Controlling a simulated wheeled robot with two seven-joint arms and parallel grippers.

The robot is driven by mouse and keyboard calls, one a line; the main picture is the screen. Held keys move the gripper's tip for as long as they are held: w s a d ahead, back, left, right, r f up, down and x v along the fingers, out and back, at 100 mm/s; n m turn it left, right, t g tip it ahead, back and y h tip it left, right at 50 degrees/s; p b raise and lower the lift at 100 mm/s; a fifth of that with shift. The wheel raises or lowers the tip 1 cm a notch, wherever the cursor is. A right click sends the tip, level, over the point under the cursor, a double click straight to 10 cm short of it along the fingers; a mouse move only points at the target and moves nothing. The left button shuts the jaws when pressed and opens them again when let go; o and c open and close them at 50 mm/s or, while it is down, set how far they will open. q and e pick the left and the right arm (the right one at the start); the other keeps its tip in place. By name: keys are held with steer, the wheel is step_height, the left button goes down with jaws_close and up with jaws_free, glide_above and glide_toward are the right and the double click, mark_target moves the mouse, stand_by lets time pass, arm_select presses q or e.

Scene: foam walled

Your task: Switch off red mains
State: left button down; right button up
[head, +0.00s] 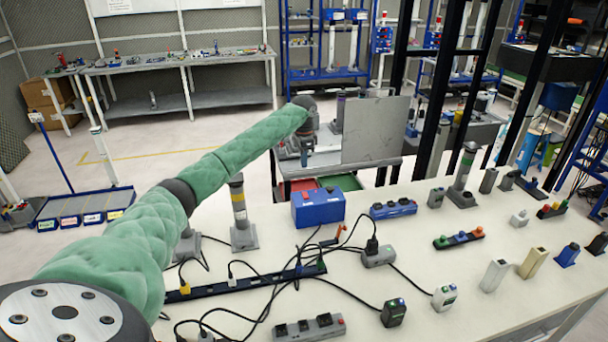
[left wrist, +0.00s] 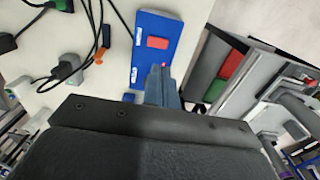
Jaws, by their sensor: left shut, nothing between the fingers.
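A blue box (head: 318,208) stands near the far edge of the white table in the head view. In the left wrist view the blue box (left wrist: 147,70) carries a red switch (left wrist: 157,42) on one face; whether it is on or off cannot be told. My left gripper (head: 304,158) is beyond the box, at the end of the outstretched green arm. In the left wrist view its shut, empty fingers (left wrist: 162,85) overlap the end of the box, short of the red switch. I cannot tell whether they touch the box. My right gripper is not in view.
Black cables and a power strip (head: 245,285) lie in front of the box. A blue socket block (head: 393,209) is to its right, and a grey post (head: 241,215) to its left. A grey upright panel (head: 372,130) stands beyond the table. Several small devices fill the right side.

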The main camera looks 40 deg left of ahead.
arm_select(q)
steer(key=shift+r, duration=0.9)
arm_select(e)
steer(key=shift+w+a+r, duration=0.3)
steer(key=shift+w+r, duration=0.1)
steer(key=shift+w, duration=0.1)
